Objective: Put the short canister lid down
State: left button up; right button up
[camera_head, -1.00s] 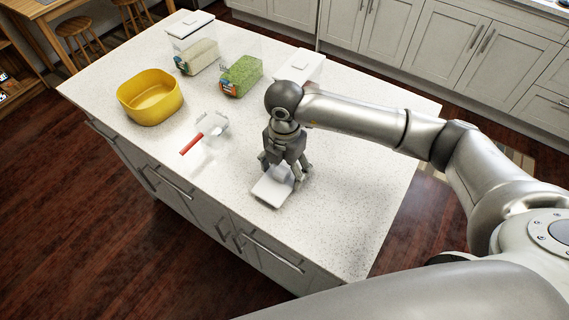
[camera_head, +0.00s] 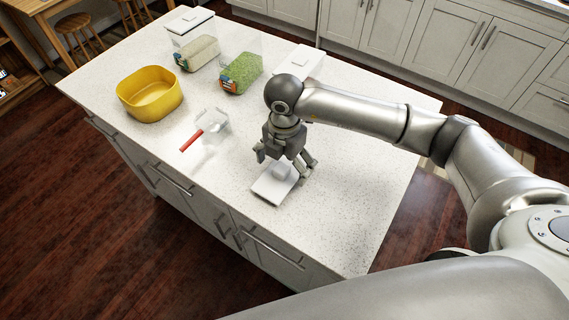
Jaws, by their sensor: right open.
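The short canister lid (camera_head: 271,189) is a white square lid with a raised knob. It lies on the pale speckled counter near the front edge. My right gripper (camera_head: 285,166) is open just above the lid, with its fingers spread around and over the knob. Whether the fingers touch the knob is hard to tell. My left gripper is not in view.
A yellow bowl (camera_head: 150,95) stands at the left on the counter (camera_head: 340,190). A clear scoop with a red handle (camera_head: 191,141) lies in front of it. Canisters with pale grains (camera_head: 199,53) and green contents (camera_head: 242,72) stand behind. A white-lidded container (camera_head: 301,62) is behind my arm.

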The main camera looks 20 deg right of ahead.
notch_tip(320, 180, up, 12)
jog(key=b, duration=0.3)
jog(key=shift+f, duration=0.25)
